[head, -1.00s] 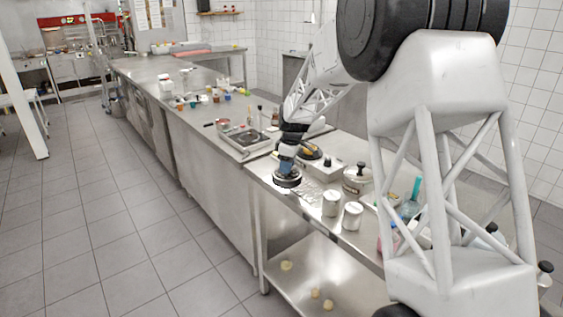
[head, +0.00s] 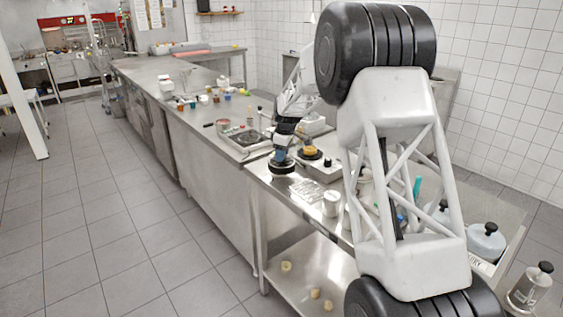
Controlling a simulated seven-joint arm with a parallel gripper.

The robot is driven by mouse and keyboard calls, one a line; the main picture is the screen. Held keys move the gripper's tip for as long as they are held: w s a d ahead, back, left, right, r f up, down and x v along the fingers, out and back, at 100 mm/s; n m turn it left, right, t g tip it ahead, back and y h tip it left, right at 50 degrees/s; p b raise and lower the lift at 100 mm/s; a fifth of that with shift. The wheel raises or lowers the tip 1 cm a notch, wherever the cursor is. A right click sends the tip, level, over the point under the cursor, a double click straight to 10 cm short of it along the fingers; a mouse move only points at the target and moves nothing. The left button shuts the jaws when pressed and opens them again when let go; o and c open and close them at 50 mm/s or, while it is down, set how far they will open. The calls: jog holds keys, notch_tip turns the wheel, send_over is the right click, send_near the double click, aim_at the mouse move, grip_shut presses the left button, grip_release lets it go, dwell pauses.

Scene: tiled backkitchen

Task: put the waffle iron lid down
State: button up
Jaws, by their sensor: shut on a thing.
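The waffle iron lid (head: 282,168), a dark round disc, hangs at the end of my gripper (head: 282,158) near the left edge of the steel table. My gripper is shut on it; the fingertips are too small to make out. The waffle iron (head: 310,153) stands just to the right and a little behind, a dark round plate with a yellow round on it, uncovered. The lid is beside the iron, not over it. I cannot tell whether the lid touches the table.
A steel unit with a dark hob (head: 248,138) lies behind left. A white canister (head: 331,203) and a perforated mat (head: 308,192) are in front. My arm hides much of the right side. Left floor is clear.

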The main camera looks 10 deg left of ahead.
jog(key=shift+w, duration=0.25)
jog(key=shift+f, duration=1.75)
jog(key=shift+f, duration=0.15)
jog(key=o, duration=1)
jog(key=shift+o, duration=0.2)
jog(key=shift+s+d+r, duration=0.1)
jog(key=shift+d+r, duration=0.1)
jog(key=shift+r, duration=1.85)
jog(key=shift+s+d+r, duration=0.1)
jog(key=shift+d+r, duration=0.15)
jog(key=shift+r, duration=1.75)
jog(key=shift+d+r, duration=0.2)
jog(key=shift+r, duration=1.85)
